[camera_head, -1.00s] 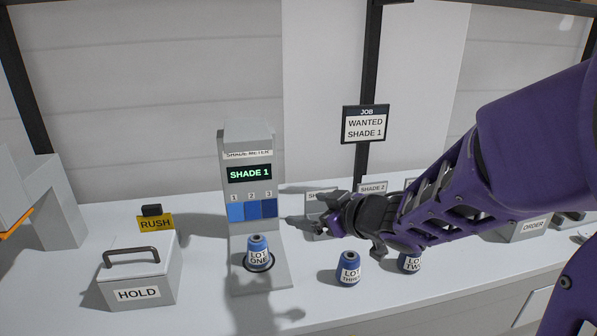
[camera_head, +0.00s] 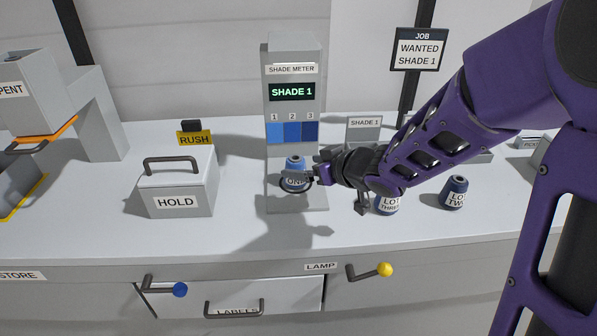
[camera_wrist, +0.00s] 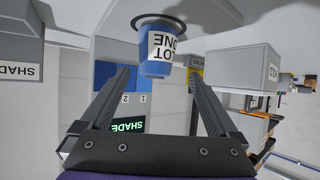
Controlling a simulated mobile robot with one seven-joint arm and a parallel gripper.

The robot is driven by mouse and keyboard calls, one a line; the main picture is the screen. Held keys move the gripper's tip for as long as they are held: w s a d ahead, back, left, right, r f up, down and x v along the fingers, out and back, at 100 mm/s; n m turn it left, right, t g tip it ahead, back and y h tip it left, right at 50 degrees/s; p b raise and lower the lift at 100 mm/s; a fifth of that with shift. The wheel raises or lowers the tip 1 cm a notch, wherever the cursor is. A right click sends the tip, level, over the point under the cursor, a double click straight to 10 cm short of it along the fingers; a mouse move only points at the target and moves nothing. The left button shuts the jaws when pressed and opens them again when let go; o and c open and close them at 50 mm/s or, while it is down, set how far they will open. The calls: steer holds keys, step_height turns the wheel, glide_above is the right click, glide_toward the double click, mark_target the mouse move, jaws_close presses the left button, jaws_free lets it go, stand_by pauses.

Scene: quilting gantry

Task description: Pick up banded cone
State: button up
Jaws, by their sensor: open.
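The blue cone with a white LOT ONE label band (camera_head: 295,163) stands on the round seat of the shade meter (camera_head: 291,60). It also shows in the wrist view (camera_wrist: 152,67), inverted, between and just ahead of my fingertips. My gripper (camera_head: 305,178) is open at this cone, reaching from the right, one finger crossing in front of its label. The open fingers also show in the wrist view (camera_wrist: 159,72), with gaps beside the cone. Two darker blue cones with white bands, LOT THREE (camera_head: 386,207) and LOT TWO (camera_head: 454,192), stand on the counter to the right, LOT THREE partly hidden by my arm.
The meter reads SHADE 1; the JOB sign (camera_head: 418,49) says WANTED SHADE 1. The HOLD box (camera_head: 176,203) and RUSH tag (camera_head: 195,139) are left of the meter. A SHADE 1 bin (camera_head: 365,131) stands behind my gripper. Counter front is clear between the HOLD box and meter.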

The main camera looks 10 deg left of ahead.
mark_target(302, 163)
steer(key=b+x, duration=0.1)
steer(key=x, duration=0.4)
steer(key=shift+w+d+b, duration=0.2)
steer(key=shift+d+b, duration=0.05)
steer(key=shift+b, duration=0.15)
steer(key=shift+w+a+f, duration=0.1)
steer(key=shift+w+a, duration=0.15)
steer(key=c, duration=1.5)
jaws_close()
